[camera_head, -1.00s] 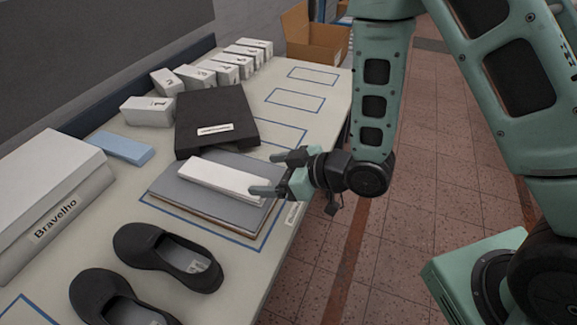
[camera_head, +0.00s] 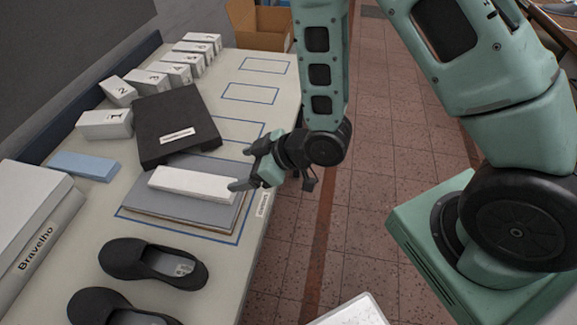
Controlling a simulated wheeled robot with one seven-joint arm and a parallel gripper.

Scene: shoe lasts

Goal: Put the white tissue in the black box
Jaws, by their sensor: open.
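The white tissue (camera_head: 190,183) is a long flat white bundle lying on a grey flat board (camera_head: 197,211) on the table. The black box (camera_head: 168,112) lies just behind it, looks closed from here, and carries a white label on its front edge. My gripper (camera_head: 240,168) is open at the right end of the tissue, its two fingers pointing left. The near finger is at the tissue's right end; I cannot tell whether it touches. The jaws hold nothing.
A pair of black shoes (camera_head: 125,263) lies at the front of the table (camera_head: 75,215). A white box marked Bravelho (camera_head: 52,225) is at left, with a blue block (camera_head: 84,166) behind it. Numbered white boxes (camera_head: 105,124) line the back. Blue outlined spaces at far right are empty.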

